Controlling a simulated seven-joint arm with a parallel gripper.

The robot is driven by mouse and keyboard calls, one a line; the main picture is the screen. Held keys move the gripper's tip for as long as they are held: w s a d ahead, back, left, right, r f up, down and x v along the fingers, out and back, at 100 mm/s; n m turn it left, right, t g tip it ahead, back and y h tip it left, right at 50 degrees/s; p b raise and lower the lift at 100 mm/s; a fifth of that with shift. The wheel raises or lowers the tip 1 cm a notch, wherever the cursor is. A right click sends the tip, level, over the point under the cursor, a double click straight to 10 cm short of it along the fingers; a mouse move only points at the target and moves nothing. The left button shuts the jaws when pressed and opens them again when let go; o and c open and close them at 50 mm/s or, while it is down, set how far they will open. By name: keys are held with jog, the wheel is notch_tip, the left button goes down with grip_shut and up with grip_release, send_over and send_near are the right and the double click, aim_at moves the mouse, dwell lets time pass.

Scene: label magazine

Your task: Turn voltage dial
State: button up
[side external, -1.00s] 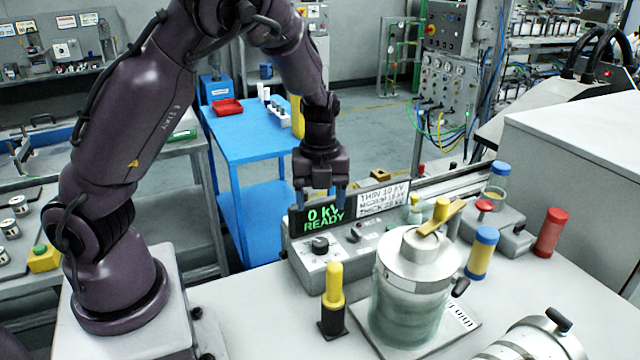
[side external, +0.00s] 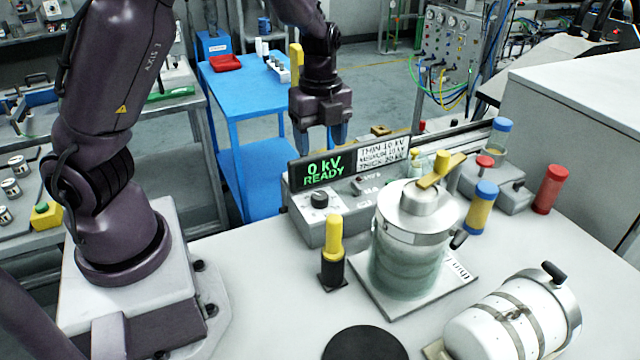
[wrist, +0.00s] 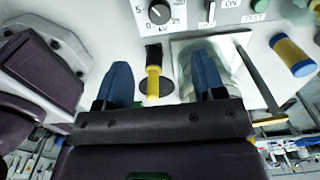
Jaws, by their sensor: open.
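The black voltage dial (side external: 319,201) is on the sloped front of a grey control box (side external: 340,225), left of some small switches. In the wrist view the dial (wrist: 158,13) is at the top edge, with a white pointer mark and a scale marked 0 and kV. A display (side external: 324,171) above it reads "0 kV READY". My gripper (side external: 319,142) is open with its blue fingers pointing down, apart from the dial and seen just above the display.
A yellow-and-black handle (side external: 333,247) stands before the box. A lidded glass vessel (side external: 408,250) stands close on the right, with a metal cylinder (side external: 515,320) in front. A thickness sign (side external: 383,152) adjoins the display.

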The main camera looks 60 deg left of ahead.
aim_at(320, 195)
notch_tip(320, 195, down, 13)
jog(key=shift+r, duration=0.15)
dwell(0.4)
jog(key=c, duration=0.9)
